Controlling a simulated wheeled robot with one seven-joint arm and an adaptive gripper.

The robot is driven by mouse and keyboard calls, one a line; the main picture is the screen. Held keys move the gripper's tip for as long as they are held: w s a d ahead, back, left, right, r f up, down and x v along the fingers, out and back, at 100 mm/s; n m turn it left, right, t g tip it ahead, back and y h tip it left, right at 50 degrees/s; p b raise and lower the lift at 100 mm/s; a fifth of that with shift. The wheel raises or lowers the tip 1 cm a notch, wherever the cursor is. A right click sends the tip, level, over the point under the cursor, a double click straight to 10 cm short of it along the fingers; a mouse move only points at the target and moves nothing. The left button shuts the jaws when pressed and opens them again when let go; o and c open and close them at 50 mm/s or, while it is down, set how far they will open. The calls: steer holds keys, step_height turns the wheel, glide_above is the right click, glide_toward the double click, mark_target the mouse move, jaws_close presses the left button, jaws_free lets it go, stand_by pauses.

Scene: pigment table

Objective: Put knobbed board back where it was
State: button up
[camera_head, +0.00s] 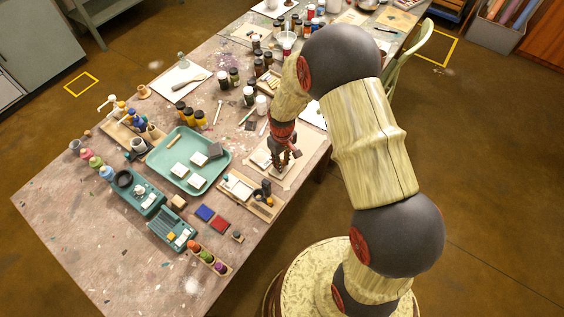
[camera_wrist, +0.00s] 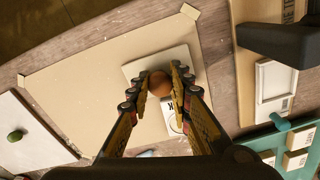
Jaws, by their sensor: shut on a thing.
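My gripper (camera_wrist: 160,82) is shut on the round brown knob (camera_wrist: 159,84) of a pale, flat knobbed board (camera_wrist: 150,62) in the wrist view. The board is over a tan sheet (camera_wrist: 75,85); I cannot tell whether it touches the sheet or is just above it. A white label with dark print shows below the knob, partly hidden by the fingers. In the head view my gripper (camera_head: 283,163) points down over the tan sheet (camera_head: 297,152) near the table's right edge, and the knob is hidden there.
A teal tray (camera_head: 170,176) with pale tiles stands left of my gripper. A wooden tray (camera_head: 262,210) with small items is just in front. In the wrist view another pale board (camera_wrist: 30,155) with a green knob lies at the left. Bottles and jars crowd the table's back.

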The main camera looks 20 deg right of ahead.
steer(key=o, duration=0.9)
steer(key=s+r+m+t+p, duration=0.1)
steer(key=s+r, duration=0.2)
steer(key=r, duration=1.2)
steer(key=s+r+t+p, duration=0.1)
steer(key=s+r+p, duration=0.15)
steer(key=r, duration=1.25)
steer(key=s+r+m+t, duration=0.1)
steer(key=s+r, duration=0.2)
steer(key=s, duration=0.2)
steer(key=s+r+m+t, duration=0.1)
steer(key=s+r, duration=0.3)
steer(key=s, duration=0.2)
steer(key=s+r+t, duration=0.1)
steer(key=s+r, duration=0.3)
steer(key=s, duration=0.1)
steer(key=shift+s+r+m+t+b, duration=0.25)
steer(key=shift+m+t+b, duration=0.05)
steer(key=shift+m, duration=0.1)
